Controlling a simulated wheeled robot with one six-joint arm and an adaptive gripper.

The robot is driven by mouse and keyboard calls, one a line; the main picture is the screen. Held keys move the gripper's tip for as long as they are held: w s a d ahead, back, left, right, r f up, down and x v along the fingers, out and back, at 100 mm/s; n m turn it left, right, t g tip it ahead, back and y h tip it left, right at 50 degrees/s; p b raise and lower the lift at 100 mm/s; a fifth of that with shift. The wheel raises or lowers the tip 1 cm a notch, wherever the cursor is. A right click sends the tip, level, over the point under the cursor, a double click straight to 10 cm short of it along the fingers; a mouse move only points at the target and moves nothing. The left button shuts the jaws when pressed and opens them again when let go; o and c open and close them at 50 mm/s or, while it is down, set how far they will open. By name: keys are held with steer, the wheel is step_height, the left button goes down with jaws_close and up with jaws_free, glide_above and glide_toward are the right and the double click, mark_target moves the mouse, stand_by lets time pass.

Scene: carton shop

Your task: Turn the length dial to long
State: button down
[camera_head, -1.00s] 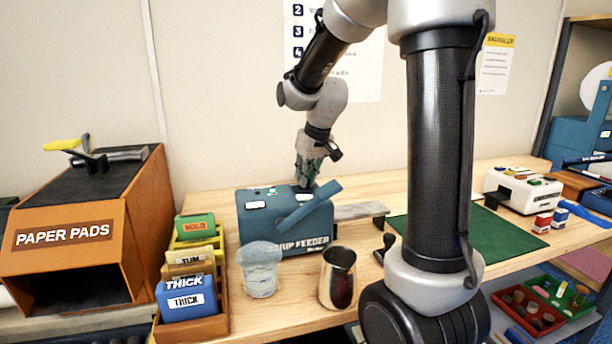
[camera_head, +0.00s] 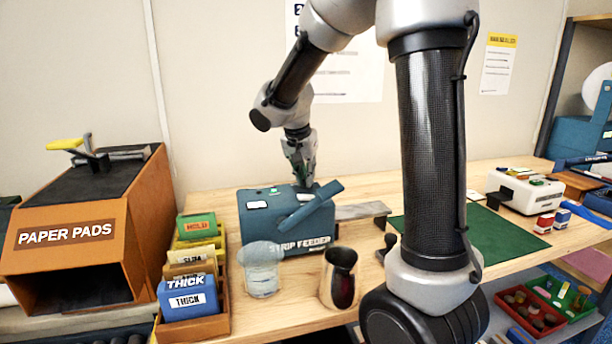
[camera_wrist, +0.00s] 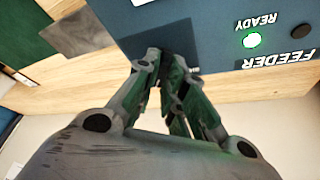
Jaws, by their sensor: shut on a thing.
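The blue strip feeder (camera_head: 262,228) stands on the wooden bench, with white labels and a slanted blue bar on it. In the wrist view the feeder's panel (camera_wrist: 205,35) shows the word READY beside a lit green light. My gripper (camera_head: 304,184) points down at the feeder's back right top, near the upper end of the bar. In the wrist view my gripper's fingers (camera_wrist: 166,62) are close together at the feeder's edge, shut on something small. The length dial is not clearly visible; the fingers hide the spot they grip, which appears to be the dial.
A card box (camera_head: 205,328) and the orange PAPER PADS housing (camera_head: 122,240) are at left. A green mat (camera_head: 510,240) and white device (camera_head: 525,190) are at right.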

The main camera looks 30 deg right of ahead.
steer(key=shift+f+m+g, duration=0.1)
steer(key=shift+m+g, duration=0.2)
steer(key=shift+m, duration=0.6)
steer(key=c, duration=1.5)
jaws_free()
steer(key=v, duration=1.2)
steer(key=shift+a, duration=0.25)
